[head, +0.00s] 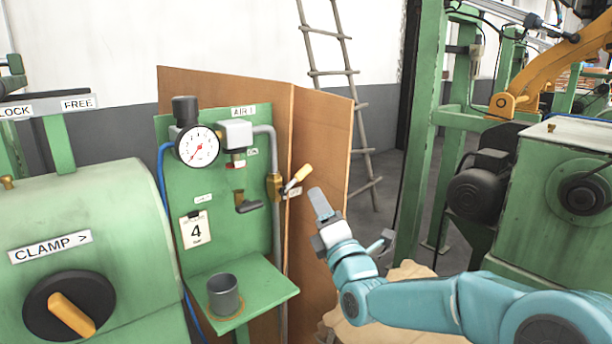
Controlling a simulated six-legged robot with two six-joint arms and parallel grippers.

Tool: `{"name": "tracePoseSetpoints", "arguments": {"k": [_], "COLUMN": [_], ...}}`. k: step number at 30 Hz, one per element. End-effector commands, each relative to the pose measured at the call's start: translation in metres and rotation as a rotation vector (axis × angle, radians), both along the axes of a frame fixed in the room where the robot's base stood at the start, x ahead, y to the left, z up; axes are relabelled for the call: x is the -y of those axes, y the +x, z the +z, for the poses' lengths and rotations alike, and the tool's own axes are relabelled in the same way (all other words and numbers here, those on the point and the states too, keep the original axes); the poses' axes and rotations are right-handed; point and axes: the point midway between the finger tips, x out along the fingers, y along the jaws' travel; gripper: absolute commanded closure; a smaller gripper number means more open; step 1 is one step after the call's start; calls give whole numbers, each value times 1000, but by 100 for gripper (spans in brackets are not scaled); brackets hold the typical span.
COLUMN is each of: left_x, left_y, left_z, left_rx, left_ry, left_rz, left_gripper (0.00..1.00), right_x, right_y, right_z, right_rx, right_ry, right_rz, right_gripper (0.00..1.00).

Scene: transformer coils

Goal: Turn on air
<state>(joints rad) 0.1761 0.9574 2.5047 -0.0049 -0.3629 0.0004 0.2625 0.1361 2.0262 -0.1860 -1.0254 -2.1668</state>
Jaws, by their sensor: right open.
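The green air panel (176,214) with its "AIR 1" label (243,111) stands left of centre in the head view. On its right pipe sits a brass valve (273,187). The valve's yellow-tipped lever (299,177) slants up and to the right, with a small tag beside it. The round pressure gauge (198,147) has a red needle pointing to the lower left. My right gripper (321,205) is open and empty, just right of and below the lever, seemingly apart from it. One finger shows clearly, pointing up. My left gripper is not in view.
A green shelf (264,285) with a grey cup (224,295) juts out below the panel. A brown board (322,150) stands behind the lever. A green machine with a "CLAMP" knob (69,305) is at left. Green machinery (545,195) stands at right.

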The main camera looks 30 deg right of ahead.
Motion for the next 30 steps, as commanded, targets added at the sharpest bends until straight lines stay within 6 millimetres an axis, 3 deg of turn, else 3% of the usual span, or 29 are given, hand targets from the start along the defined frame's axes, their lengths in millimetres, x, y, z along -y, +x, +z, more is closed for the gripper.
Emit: {"name": "tracePoseSetpoints", "arguments": {"k": [3, 10, 15, 24, 28, 30], "left_x": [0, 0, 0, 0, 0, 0], "left_y": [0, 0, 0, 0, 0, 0], "left_z": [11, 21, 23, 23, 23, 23], "left_rx": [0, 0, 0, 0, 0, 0], "left_ry": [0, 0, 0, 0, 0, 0], "left_rz": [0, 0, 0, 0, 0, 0], "left_gripper": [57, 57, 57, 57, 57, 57], "right_x": [6, 14, 17, 18, 18, 18], "right_y": [28, 66, 78, 79, 79, 79], "right_z": [13, 27, 30, 30, 30, 30], "right_rx": [0, 0, 0, 0, 0, 0], "right_ry": [1, 2, 1, 1, 1, 1], "right_rz": [-1, -2, -2, -3, -3, -3], "right_gripper": [54, 54, 54, 54, 96, 100]}}
